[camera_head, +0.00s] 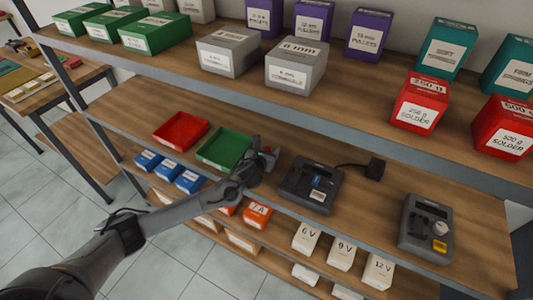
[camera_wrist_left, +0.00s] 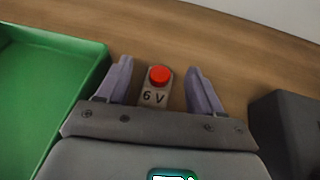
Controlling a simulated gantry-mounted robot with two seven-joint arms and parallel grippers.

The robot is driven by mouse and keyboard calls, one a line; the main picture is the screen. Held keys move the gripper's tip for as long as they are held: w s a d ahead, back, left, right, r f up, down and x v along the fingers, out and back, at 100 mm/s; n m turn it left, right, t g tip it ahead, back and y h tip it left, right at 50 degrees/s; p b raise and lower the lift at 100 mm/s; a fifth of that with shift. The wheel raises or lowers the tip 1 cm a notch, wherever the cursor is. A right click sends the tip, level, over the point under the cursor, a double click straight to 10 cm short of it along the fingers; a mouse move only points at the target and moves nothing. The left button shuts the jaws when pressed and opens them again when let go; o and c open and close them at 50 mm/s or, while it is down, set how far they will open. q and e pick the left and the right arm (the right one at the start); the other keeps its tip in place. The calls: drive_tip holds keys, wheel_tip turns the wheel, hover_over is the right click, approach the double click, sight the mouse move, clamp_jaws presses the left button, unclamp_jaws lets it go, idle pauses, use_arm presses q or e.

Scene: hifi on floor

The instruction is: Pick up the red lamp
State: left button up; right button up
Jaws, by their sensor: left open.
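The red lamp (camera_wrist_left: 159,76) is a round red cap on a small grey block marked 6 V, standing on the wooden shelf. In the left wrist view it lies between the two fingers of my left gripper (camera_wrist_left: 160,88), with a gap on each side. In the head view my left gripper (camera_head: 262,164) is over the middle shelf, and a bit of the red lamp (camera_head: 267,150) shows at its fingertips. The gripper is open and holds nothing. My right gripper is not in view.
A green tray (camera_wrist_left: 45,95) is close on the left, and a red tray (camera_head: 180,131) lies beyond it. A dark device (camera_head: 311,186) stands close on the right. An upper shelf (camera_head: 330,98) with boxes overhangs behind. Small blue and orange boxes sit at the front.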

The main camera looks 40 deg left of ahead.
use_arm(q)
drive_tip(key=shift+c, duration=0.3)
drive_tip(key=c, duration=1.1)
